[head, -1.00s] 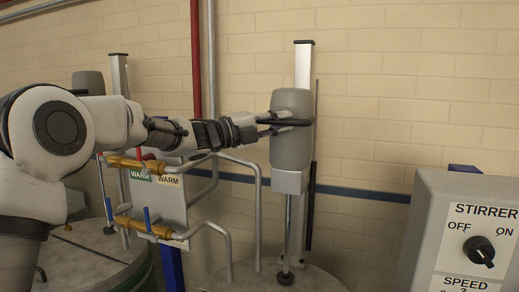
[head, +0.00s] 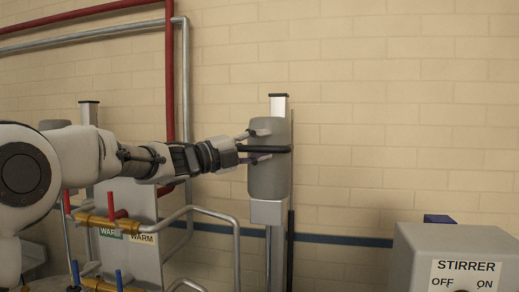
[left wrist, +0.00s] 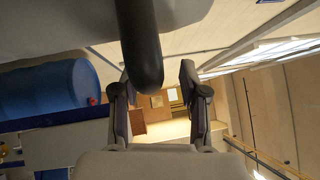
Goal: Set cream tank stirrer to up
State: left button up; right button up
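The cream tank stirrer is a grey rounded motor housing (head: 268,178) on a silver upright column (head: 278,105), with a short length of column showing above it. A black handle (head: 281,149) crosses the front of the housing. My left gripper (head: 263,146) is at the handle, with one finger above it and one below, spread apart. In the left wrist view, the black handle (left wrist: 142,55) comes down between the two open fingers, with a clear gap to the right finger. The tank under the stirrer is below the head view. My right gripper is not shown.
A grey control box (head: 455,235) labelled STIRRER stands at the lower right; its knob is mostly cut off. Brass valves (head: 95,222) and pipes are below my left arm. A blue drum (left wrist: 50,88) shows in the left wrist view.

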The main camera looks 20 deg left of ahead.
pick_arm(q)
jog(key=shift+f, duration=0.1)
jog(key=v, duration=1.1)
jog(key=shift+s+a, duration=0.2)
jog(key=shift+s, duration=0.05)
jog(key=shift+s+a, duration=0.1)
